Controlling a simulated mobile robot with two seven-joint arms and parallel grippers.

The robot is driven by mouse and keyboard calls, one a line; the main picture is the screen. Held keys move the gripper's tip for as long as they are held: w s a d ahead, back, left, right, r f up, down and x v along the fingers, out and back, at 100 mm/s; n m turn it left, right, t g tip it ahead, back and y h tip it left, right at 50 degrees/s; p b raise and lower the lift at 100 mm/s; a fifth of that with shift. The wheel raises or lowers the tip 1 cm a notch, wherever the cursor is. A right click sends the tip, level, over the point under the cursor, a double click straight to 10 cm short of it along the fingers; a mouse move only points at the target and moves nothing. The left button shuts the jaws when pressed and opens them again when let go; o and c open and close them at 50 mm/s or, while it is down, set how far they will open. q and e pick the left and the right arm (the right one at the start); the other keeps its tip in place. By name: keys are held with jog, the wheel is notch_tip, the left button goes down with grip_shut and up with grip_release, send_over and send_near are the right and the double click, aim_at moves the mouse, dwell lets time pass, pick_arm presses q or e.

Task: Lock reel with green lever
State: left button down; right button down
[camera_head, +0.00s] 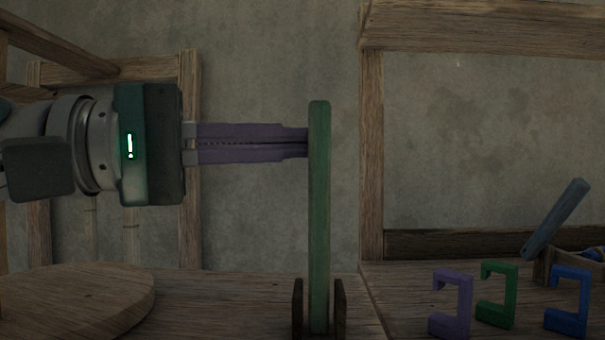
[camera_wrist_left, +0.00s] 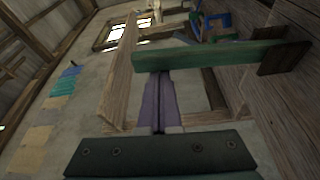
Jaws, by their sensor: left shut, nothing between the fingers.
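The green lever (camera_head: 319,200) stands upright in the head view, its lower end between two dark wooden cheeks (camera_head: 297,308). My left gripper (camera_head: 307,142) comes in from the left with its purple fingers shut and nothing between them. Its fingertips are at the lever's left side, in the upper half; I cannot tell for sure whether they touch. In the left wrist view the green lever (camera_wrist_left: 220,53) lies across the picture just beyond the shut fingers (camera_wrist_left: 160,80). The reel is not clearly identifiable. My right gripper is not in view.
Purple (camera_head: 451,303), green (camera_head: 497,292) and blue (camera_head: 568,301) clip-shaped pieces stand on the wooden surface at right. A blue-grey lever (camera_head: 556,219) leans behind them. A round wooden disc (camera_head: 75,300) lies at lower left. A wooden post (camera_head: 371,155) rises right of the green lever.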

pick_arm(q)
jog(key=s+m+b, duration=0.1)
jog(key=s+m+h+b, duration=0.1)
jog(key=s+m+b, duration=0.2)
jog(key=b, duration=0.1)
jog(key=shift+s+f+m+h, duration=0.3)
jog(key=shift+s+f, duration=0.05)
dwell(0.3)
jog(key=v, duration=0.7)
jog(key=shift+a+b, duration=0.3)
jog(key=shift+b, duration=0.05)
jog(key=shift+r, duration=0.1)
